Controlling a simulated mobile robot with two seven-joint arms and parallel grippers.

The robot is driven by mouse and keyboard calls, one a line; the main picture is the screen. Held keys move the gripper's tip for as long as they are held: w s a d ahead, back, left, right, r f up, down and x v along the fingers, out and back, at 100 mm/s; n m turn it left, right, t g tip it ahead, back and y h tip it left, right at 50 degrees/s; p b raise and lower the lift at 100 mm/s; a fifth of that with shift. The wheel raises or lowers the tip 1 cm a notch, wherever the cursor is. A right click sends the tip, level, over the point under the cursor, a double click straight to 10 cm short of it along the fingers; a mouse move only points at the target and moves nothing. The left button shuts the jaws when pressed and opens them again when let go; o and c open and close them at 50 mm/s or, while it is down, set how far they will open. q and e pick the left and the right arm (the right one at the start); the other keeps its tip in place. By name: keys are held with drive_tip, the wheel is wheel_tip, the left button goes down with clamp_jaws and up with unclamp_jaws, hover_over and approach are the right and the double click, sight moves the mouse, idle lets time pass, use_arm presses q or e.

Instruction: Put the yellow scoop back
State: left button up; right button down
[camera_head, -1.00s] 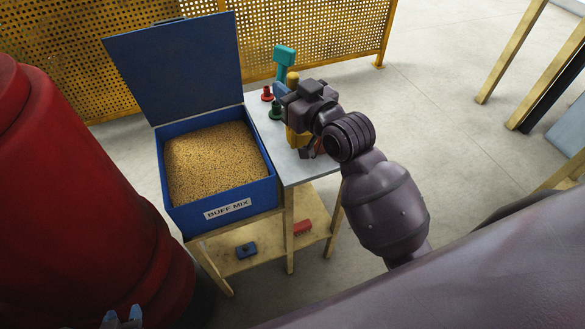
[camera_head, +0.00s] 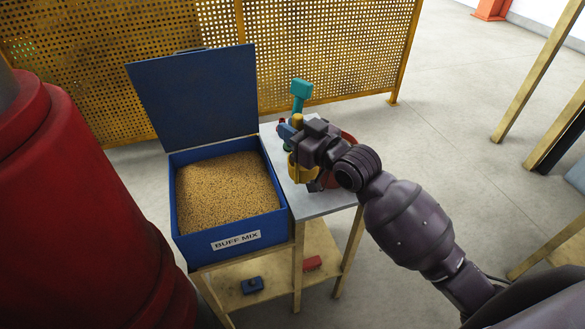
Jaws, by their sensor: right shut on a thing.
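The yellow scoop (camera_head: 301,172) is at the small grey-topped table (camera_head: 325,203) beside the bin; a yellow end shows above my right gripper. My right gripper (camera_head: 292,138) is shut on the scoop over the tabletop. The wrist and arm hide much of the scoop, and I cannot tell whether it touches the table. My left gripper is not in view.
A blue open-lidded bin (camera_head: 188,241) full of buff grain stands left of the table. A teal-handled tool (camera_head: 301,90) stands at the table's back. A red-orange object (camera_head: 347,136) is partly hidden behind my wrist. A large red body (camera_head: 75,200) fills the left.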

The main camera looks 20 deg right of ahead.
sight(299, 170)
wheel_tip(299, 170, down, 11)
drive_tip(key=shift+r+b, duration=0.2)
drive_tip(key=shift+b, duration=0.45)
drive_tip(key=shift+f, duration=0.1)
drive_tip(key=c, duration=1)
unclamp_jaws()
drive_tip(key=v, duration=1.2)
drive_tip(key=s+d+f+m+g+h, duration=0.1)
drive_tip(key=s+d+f+h, duration=0.1)
drive_tip(key=s+f, duration=0.3)
drive_tip(key=s+d+f+m+g+h, duration=0.2)
drive_tip(key=s+f+h, duration=0.2)
drive_tip(key=f, duration=0.3)
drive_tip(key=s+d+f+m+g+h, duration=0.1)
drive_tip(key=s+d+f+h, duration=0.1)
drive_tip(key=s+f, duration=0.4)
drive_tip(key=shift+s+f+m+h, duration=0.1)
drive_tip(key=shift+f+m+h, duration=0.3)
drive_tip(key=shift+f+h, duration=0.1)
